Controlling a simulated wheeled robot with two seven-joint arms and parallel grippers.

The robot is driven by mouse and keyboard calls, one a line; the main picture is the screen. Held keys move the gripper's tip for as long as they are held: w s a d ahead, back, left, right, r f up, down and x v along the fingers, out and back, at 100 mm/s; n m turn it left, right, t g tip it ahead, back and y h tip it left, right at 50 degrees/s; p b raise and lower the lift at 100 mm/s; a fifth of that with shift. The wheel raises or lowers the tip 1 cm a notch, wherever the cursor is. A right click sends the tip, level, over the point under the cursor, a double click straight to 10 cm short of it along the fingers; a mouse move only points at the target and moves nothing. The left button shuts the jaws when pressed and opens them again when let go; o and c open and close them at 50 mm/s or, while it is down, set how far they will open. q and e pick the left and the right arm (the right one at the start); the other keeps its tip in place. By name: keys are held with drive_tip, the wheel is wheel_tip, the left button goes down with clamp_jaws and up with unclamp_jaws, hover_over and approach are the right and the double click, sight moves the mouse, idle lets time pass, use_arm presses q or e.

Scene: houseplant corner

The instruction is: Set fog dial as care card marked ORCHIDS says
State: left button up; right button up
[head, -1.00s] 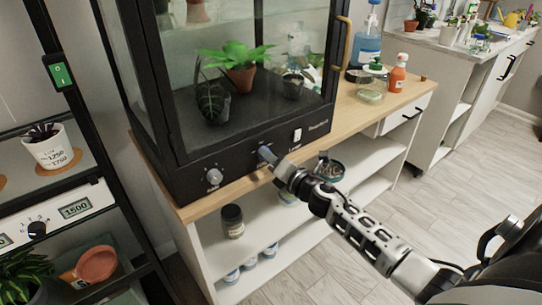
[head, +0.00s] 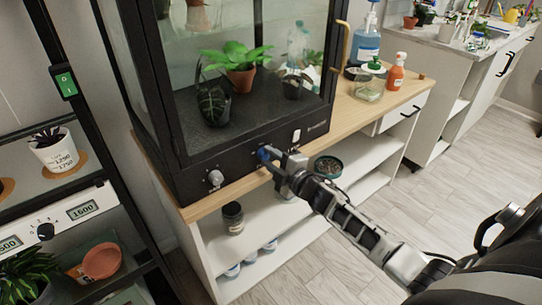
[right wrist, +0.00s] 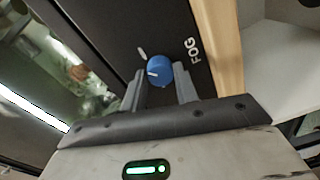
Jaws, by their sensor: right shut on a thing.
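The blue fog dial (head: 264,154) is on the black front panel of the glass cabinet (head: 232,160). In the right wrist view the dial (right wrist: 159,71) has a white pointer mark toward the picture's left, beside the word FOG. A white tick (right wrist: 142,54) is on the panel near it. My right gripper (head: 271,159) is at the panel. In the right wrist view its fingers (right wrist: 159,88) are shut on the dial, one on each side. I cannot make out a care card marked ORCHIDS. My left gripper is not in view.
A grey knob (head: 215,178) is left of the fog dial and a white switch (head: 296,136) is right of it. Potted plants stand inside the cabinet. An orange bottle (head: 396,76) is on the wooden top. A shelf rack with a black knob (head: 45,231) stands at left.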

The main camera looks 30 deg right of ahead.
drive_tip(key=m+p, duration=0.1)
drive_tip(key=m, duration=0.3)
drive_tip(key=shift+m, duration=0.3)
idle(0.5)
drive_tip(key=o, duration=1)
drive_tip(key=shift+c, duration=0.2)
drive_tip(key=s+d, duration=0.2)
drive_tip(key=s, duration=1.4)
drive_tip(key=shift+r, duration=0.2)
drive_tip(key=shift+a, duration=0.1)
